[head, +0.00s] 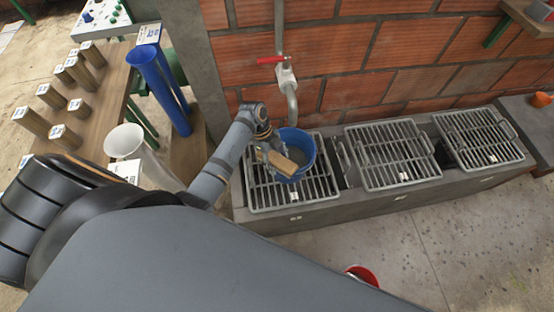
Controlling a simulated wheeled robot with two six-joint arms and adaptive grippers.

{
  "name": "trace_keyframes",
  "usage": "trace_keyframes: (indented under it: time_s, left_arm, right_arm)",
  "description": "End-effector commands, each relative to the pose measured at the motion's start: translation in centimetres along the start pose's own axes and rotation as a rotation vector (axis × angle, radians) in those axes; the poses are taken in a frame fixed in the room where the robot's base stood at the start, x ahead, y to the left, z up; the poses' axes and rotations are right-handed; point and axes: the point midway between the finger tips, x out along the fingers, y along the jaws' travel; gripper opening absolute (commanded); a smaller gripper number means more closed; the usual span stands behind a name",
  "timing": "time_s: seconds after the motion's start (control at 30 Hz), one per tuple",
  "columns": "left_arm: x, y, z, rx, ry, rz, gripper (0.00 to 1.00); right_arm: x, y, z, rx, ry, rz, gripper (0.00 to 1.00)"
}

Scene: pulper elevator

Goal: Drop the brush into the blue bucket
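The blue bucket (308,161) stands on the left metal grate of a low concrete ledge, under the tap at the brick wall. The brush (283,163), with a tan wooden block, is over the left part of the bucket's opening. My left gripper (267,146) is at the bucket's left rim and appears shut on the brush. Its fingertips are small and partly hidden. I cannot tell whether the brush touches the bucket. My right gripper is not in view.
A tap with a red handle (271,60) and grey pipe hangs above the bucket. More grates (391,153) line the ledge to the right. A red bucket (362,274) is on the floor. A table with wooden blocks (50,97) and blue tubes (160,85) stands left.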

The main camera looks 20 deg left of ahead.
Motion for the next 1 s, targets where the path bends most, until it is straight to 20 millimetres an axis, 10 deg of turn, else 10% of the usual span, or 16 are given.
trace_keyframes:
  time_s: [0.37,1.0]
  left_arm:
    - [-0.7,0.0,-0.2,0.001,-0.001,-0.001,0.68]
    - [-12.4,0.0,-0.2,0.000,-0.001,0.000,0.68]
  right_arm:
    - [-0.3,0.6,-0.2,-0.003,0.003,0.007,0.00]
    - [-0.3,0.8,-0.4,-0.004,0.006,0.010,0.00]
